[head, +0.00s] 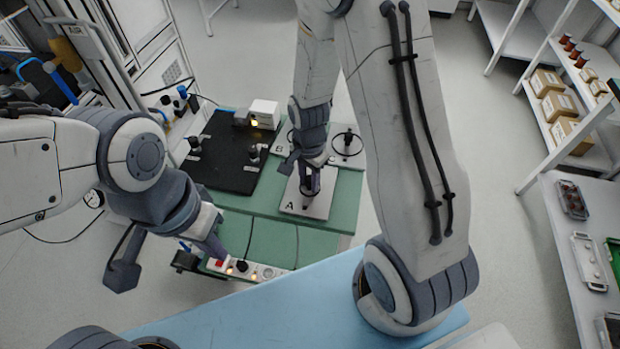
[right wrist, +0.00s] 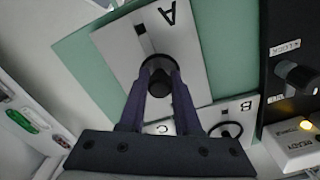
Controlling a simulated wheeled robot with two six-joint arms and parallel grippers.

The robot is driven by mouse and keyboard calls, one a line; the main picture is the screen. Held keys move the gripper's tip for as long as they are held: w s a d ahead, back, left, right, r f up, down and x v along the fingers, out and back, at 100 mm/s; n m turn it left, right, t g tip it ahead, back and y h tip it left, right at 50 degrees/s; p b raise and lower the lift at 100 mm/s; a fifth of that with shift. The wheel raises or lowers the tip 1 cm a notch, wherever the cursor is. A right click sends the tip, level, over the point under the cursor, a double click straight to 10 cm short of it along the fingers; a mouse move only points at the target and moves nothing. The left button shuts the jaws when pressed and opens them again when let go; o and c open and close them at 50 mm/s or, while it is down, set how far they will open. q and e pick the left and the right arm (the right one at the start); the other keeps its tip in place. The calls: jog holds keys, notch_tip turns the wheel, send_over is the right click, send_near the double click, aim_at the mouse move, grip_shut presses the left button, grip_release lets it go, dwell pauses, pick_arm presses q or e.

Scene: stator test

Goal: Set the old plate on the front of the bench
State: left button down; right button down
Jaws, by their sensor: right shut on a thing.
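A pale square plate marked A (head: 318,206) is over the green bench (head: 262,234) in the head view. My right gripper (head: 309,192) is shut on the dark round handle in its middle. In the right wrist view the two fingers (right wrist: 160,88) close on this handle, and plate A (right wrist: 187,62) shows around them. I cannot tell whether the plate touches the bench.
A black panel (head: 223,160) with knobs lies at the bench's left, with a white box (head: 264,113) with a lit lamp behind. Plates B and C (head: 348,146) are behind plate A. Green surface is bare in front of plate A. Shelves stand at the right.

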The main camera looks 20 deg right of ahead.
aim_at(309, 179)
jog(key=shift+f, duration=0.1)
jog(key=c, duration=0.6)
grip_release()
notch_tip(309, 179, up, 12)
jog(key=f, duration=0.1)
jog(key=s+a+r+n, duration=0.4)
jog(key=s+a+n, duration=0.2)
jog(key=s+n, duration=0.3)
jog(key=s+a+r+n+y, duration=0.1)
jog(key=s+a+r+n, duration=0.2)
jog(key=s+a+n, duration=0.3)
jog(key=s+n, duration=0.3)
jog(key=n, duration=0.1)
jog(key=shift+a+r+n, duration=0.15)
jog(key=shift+r+n, duration=0.15)
jog(key=shift+r, duration=0.1)
